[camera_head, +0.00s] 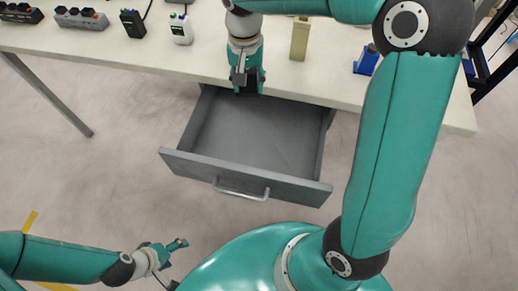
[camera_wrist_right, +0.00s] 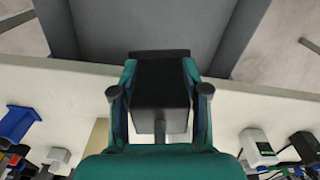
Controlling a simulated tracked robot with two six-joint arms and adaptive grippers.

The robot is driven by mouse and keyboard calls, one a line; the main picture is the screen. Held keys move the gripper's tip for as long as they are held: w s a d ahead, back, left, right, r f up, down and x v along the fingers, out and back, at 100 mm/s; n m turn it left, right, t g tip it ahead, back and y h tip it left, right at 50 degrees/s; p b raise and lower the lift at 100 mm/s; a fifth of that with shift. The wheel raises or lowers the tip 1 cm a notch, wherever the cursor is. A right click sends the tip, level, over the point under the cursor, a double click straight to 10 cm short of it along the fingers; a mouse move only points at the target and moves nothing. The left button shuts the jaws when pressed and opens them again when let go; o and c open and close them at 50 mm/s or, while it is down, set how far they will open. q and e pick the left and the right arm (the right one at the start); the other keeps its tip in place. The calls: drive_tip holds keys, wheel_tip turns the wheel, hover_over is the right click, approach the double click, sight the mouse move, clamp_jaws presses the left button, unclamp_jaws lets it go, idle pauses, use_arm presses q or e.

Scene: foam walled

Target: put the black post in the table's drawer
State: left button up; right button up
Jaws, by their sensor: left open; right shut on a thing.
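The black post (camera_wrist_right: 160,84) is between the fingers of my right gripper (camera_head: 247,78), which is shut on it. In the head view the post (camera_head: 248,88) is a small dark shape at the fingertips, mostly hidden by the gripper. The right gripper is at the table's front edge, over the back of the drawer. The grey drawer (camera_head: 255,138) is pulled out and empty in the part I see. Its front with the handle (camera_head: 241,191) faces me. My left gripper (camera_head: 178,244) is open and empty, low at the lower left, apart from the drawer.
On the white table (camera_head: 210,58) stand a beige block (camera_head: 300,40), a blue holder (camera_head: 367,60), a white device (camera_head: 181,29), a black device (camera_head: 132,23) and grey boxes with dark knobs (camera_head: 80,18). The floor left of the drawer is clear.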

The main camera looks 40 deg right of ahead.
sight(258, 138)
drive_tip(key=s+d+f+m+b, duration=0.1)
drive_tip(key=s+f+m+b, duration=0.1)
drive_tip(key=b, duration=0.1)
drive_tip(key=shift+d+b, duration=0.2)
drive_tip(key=shift+b, duration=0.15)
use_arm(q)
wheel_tip(258, 138, down, 9)
drive_tip(key=b, duration=0.3)
drive_tip(key=shift+f+b, duration=0.15)
drive_tip(key=shift+b, duration=0.15)
use_arm(e)
wheel_tip(258, 138, down, 20)
drive_tip(key=shift+r, duration=0.25)
drive_tip(key=o, duration=0.8)
drive_tip(key=shift+f, duration=0.15)
drive_tip(key=o, duration=0.4)
use_arm(q)
drive_tip(key=shift+f, duration=0.1)
use_arm(e)
drive_tip(key=shift+o, duration=0.2)
drive_tip(key=shift+r, duration=0.45)
use_arm(q)
wheel_tip(258, 138, up, 2)
drive_tip(key=shift+r+p, duration=0.2)
drive_tip(key=shift+p, duration=0.95)
use_arm(e)
wheel_tip(258, 138, up, 12)
drive_tip(key=shift+f, duration=0.25)
